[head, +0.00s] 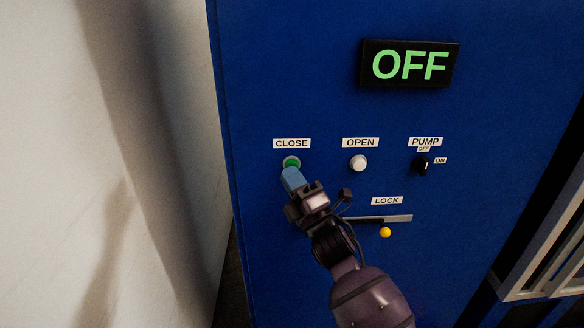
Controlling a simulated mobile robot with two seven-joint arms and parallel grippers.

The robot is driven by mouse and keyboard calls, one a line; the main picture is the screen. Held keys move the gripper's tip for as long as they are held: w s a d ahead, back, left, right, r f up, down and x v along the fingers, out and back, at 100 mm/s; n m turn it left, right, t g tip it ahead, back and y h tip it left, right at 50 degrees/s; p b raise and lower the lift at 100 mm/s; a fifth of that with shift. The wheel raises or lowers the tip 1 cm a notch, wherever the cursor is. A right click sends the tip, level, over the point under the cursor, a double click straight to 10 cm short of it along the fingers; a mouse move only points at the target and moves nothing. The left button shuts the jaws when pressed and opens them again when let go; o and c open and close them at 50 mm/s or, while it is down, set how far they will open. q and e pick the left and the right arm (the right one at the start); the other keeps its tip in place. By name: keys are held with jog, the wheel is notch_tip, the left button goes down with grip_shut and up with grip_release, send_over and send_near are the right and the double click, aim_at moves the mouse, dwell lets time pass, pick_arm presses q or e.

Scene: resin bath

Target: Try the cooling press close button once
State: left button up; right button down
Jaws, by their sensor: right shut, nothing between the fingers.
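The green close button (291,161) sits under the CLOSE label (292,143) on the blue cooling press panel (285,90). My right gripper (290,172) is shut and empty, with its blue fingertips at the lower edge of the button. The fingertips cover the button's lower part, and I cannot tell whether they touch it or whether it is pushed in. The display (410,64) above reads OFF in green. My left gripper is not in view.
To the right are a white open button (358,163), a black pump switch (422,166) and a lock slot (398,218) with a yellow knob (385,232). A pale wall (70,150) stands at the left. A metal frame (545,250) is at the lower right.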

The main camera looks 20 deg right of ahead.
jog(key=shift+w+d, duration=0.15)
jog(key=shift+w, duration=0.35)
dwell(0.8)
jog(key=shift+s, duration=0.15)
jog(key=shift+s+a, duration=0.25)
jog(key=shift+s, duration=0.55)
jog(key=s+p, duration=0.1)
jog(key=s, duration=0.1)
jog(key=s+a, duration=0.1)
jog(key=s, duration=0.1)
jog(key=shift+s+a+p, duration=0.2)
jog(key=shift+s+p, duration=0.15)
jog(key=shift+p, duration=0.05)
dwell(0.9)
